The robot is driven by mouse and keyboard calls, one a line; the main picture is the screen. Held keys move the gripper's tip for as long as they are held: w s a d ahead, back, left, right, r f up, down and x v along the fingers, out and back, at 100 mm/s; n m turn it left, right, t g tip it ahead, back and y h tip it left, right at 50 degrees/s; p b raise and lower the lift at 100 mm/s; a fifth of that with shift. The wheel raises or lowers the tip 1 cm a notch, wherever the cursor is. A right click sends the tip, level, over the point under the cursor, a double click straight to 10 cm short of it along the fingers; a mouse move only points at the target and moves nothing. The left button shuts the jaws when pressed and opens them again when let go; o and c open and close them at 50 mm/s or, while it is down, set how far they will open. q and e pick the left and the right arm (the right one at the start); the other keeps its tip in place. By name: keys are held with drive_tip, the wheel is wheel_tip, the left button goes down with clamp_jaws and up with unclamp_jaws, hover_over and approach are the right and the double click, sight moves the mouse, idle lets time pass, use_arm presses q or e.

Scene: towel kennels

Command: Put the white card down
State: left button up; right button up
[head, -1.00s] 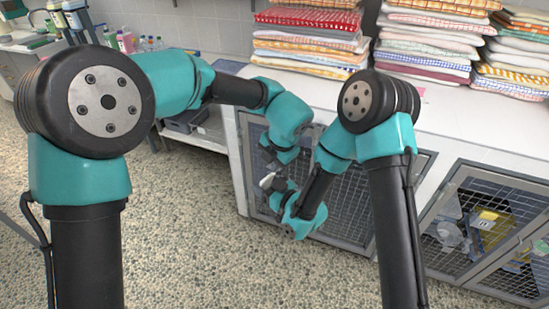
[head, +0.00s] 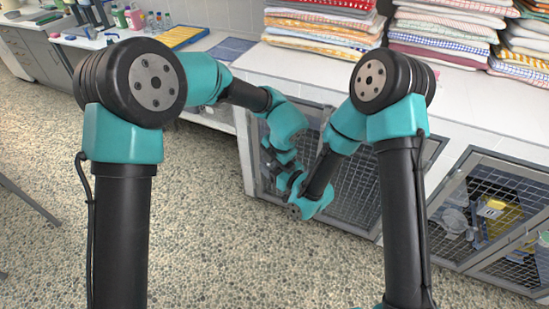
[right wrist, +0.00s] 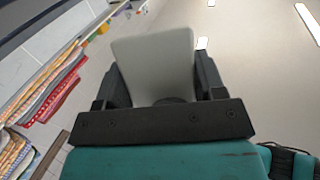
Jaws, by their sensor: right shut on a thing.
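The white card (right wrist: 153,62) stands up between the two black fingers of my right gripper (right wrist: 160,85) in the right wrist view; the gripper is shut on it. In the head view my right gripper (head: 297,190) is low in front of the mesh kennel door, and I cannot make out the card there. My left gripper (head: 283,163) is right beside it, partly overlapped in the picture; whether its jaws are open or shut is too small to tell.
Folded towel stacks (head: 322,22) stand on the white counter (head: 320,75). Mesh kennel doors (head: 355,190) are below; the right kennel holds a yellow item (head: 492,208). At upper left, a worktop carries bottles (head: 137,20) and a yellow tray (head: 180,37). The pebbled floor (head: 210,230) is open.

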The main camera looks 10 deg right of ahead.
use_arm(q)
drive_tip(key=shift+c, duration=0.2)
clamp_jaws()
use_arm(e)
drive_tip(key=o, duration=1)
